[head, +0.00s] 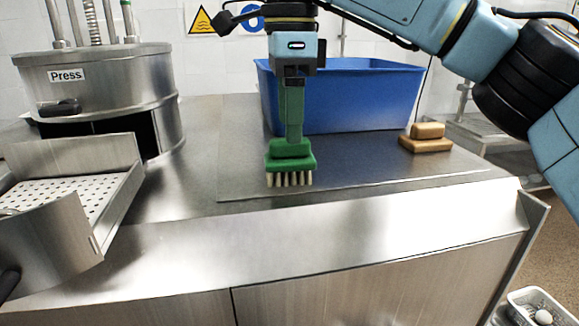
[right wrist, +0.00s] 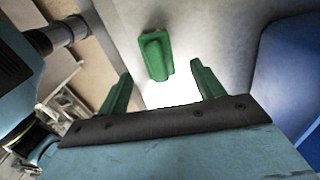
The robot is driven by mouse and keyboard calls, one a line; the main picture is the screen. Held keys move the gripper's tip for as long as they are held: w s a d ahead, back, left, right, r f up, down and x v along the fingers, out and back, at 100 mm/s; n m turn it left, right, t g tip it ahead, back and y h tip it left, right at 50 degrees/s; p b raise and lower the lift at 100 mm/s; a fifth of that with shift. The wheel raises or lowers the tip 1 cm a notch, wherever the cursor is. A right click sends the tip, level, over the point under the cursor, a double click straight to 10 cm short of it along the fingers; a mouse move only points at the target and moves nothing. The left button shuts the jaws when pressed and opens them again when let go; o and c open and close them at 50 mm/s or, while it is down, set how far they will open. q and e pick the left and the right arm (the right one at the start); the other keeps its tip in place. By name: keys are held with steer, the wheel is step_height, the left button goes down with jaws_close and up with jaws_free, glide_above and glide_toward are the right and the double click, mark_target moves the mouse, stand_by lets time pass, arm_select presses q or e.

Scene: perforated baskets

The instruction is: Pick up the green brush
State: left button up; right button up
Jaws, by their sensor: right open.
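The green brush (head: 290,162) rests on the dark mat (head: 350,170) near the front of the steel counter, its pale bristles pointing down. In the right wrist view the green brush (right wrist: 155,56) shows beyond the fingertips, roughly between their lines. My right gripper (head: 291,128) points down over the brush from above. Its two green fingers are apart in the right wrist view (right wrist: 160,82), with nothing between them. In the head view the fingers overlap the brush's top, so I cannot tell the exact gap. My left gripper is not in view.
A blue bin (head: 360,100) stands just behind the brush. A tan-brown block-like object (head: 427,138) lies to its right. A steel press (head: 100,85) and a perforated basket (head: 60,195) are at the left. A wire basket (head: 525,300) is low at the right.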

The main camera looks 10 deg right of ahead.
mark_target(290, 156)
steer(key=shift+s+f, duration=0.15)
steer(key=shift+f, duration=0.45)
step_height(290, 156, down, 4)
steer(key=shift+r, duration=0.2)
steer(key=shift+f, duration=0.3)
steer(key=shift+c, duration=0.2)
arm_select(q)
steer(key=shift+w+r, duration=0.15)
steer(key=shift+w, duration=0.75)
arm_select(e)
steer(key=c, duration=1)
steer(key=shift+c, duration=0.2)
step_height(290, 156, up, 10)
steer(key=shift+p, duration=0.55)
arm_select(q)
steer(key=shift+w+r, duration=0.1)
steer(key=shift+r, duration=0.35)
